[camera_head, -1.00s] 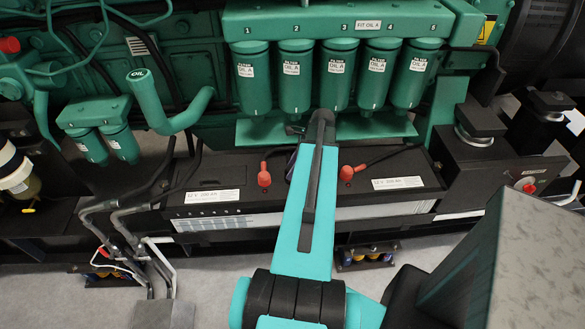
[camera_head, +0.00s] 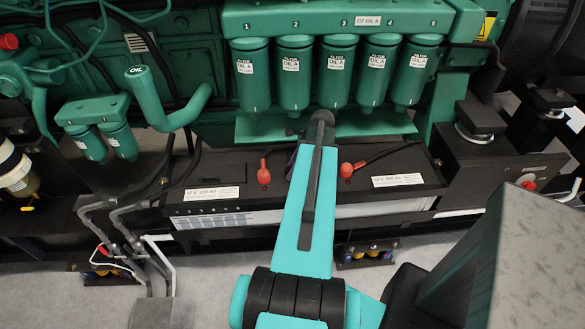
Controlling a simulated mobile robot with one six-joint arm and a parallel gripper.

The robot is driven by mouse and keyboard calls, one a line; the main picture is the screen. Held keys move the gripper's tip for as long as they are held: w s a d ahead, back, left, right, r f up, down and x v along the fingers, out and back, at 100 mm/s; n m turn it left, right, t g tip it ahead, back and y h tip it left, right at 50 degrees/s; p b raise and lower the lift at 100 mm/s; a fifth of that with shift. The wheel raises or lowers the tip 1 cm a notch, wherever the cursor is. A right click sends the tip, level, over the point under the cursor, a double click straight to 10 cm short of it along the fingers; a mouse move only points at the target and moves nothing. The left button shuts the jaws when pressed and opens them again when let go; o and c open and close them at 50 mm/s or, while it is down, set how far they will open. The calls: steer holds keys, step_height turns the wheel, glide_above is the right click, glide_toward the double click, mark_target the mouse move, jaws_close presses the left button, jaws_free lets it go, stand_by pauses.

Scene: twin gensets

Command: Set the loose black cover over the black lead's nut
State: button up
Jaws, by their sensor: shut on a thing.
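My teal arm (camera_head: 307,205) reaches up the middle of the view and over the batteries. Its far end hides my gripper, so neither the jaws nor anything in them can be seen. The loose black cover and the black lead's nut cannot be made out; the arm blocks part of the battery top. Two red terminal covers show on the battery tops, a left red cover (camera_head: 264,175) and a right red cover (camera_head: 346,170), one on either side of the arm.
The left battery (camera_head: 195,173) and right battery (camera_head: 415,165) sit in a dark tray below a row of green oil filters (camera_head: 293,75). A dark cable (camera_head: 388,154) runs over the right battery. Grey hoses (camera_head: 125,225) rise at left. Grey floor lies in front.

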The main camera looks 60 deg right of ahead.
steer(key=shift+f, duration=0.15)
steer(key=o, duration=1.1)
steer(key=shift+d, duration=0.1)
steer(key=shift+w, duration=0.1)
steer(key=shift+c, duration=1.4)
steer(key=shift+r, duration=0.2)
steer(key=shift+o, duration=1.1)
steer(key=shift+r+p, duration=0.6)
steer(key=shift+r, duration=0.05)
steer(key=shift+r+p, duration=2)
steer(key=shift+r, duration=0.7)
